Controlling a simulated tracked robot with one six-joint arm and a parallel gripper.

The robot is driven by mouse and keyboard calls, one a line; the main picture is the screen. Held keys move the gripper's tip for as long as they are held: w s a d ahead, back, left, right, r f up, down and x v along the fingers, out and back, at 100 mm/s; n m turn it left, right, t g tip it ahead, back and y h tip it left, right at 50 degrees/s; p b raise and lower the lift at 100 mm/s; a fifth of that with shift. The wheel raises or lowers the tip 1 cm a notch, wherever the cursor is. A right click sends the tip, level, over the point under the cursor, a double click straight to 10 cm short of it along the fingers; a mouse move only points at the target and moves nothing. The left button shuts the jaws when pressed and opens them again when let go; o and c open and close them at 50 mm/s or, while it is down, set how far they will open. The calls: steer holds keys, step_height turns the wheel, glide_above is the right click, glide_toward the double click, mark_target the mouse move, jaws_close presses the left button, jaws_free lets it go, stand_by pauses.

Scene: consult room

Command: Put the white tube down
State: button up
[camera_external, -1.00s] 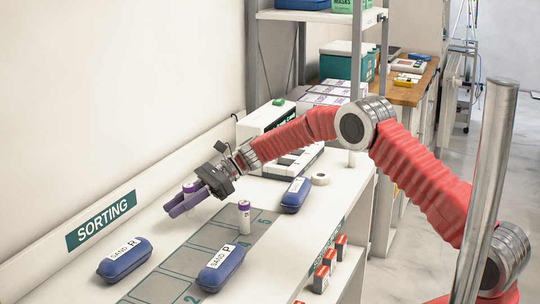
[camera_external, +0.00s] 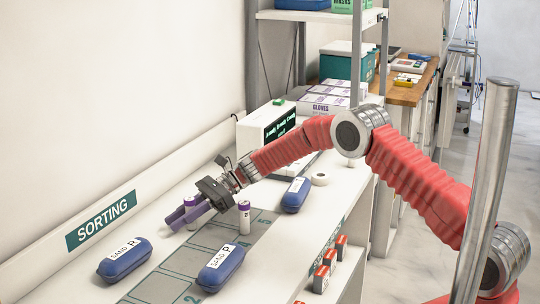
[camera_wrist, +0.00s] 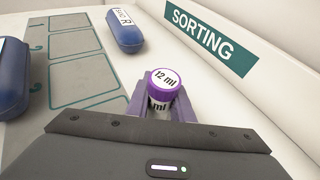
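The white tube with a purple cap (camera_wrist: 163,85) stands upright between the fingers of my gripper (camera_wrist: 160,104) in the wrist view. Its cap reads "12 ml". In the external view my gripper (camera_external: 187,214) is low over the white bench, left of the marked strip, and the tube (camera_external: 191,202) shows between its purple fingers. The fingers are close against the tube's sides and hide most of its body. I cannot tell whether its base touches the bench.
Another purple-capped tube (camera_external: 244,217) stands on the grey numbered strip (camera_external: 208,238), right of my gripper. Blue cases (camera_external: 125,260), (camera_external: 221,268) and (camera_external: 295,195) lie around the strip. The SORTING sign (camera_external: 101,220) is on the rail behind.

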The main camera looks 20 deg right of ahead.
steer(key=o, duration=0.4)
steer(key=shift+r, duration=0.15)
steer(key=v, duration=1.2)
stand_by(0.5)
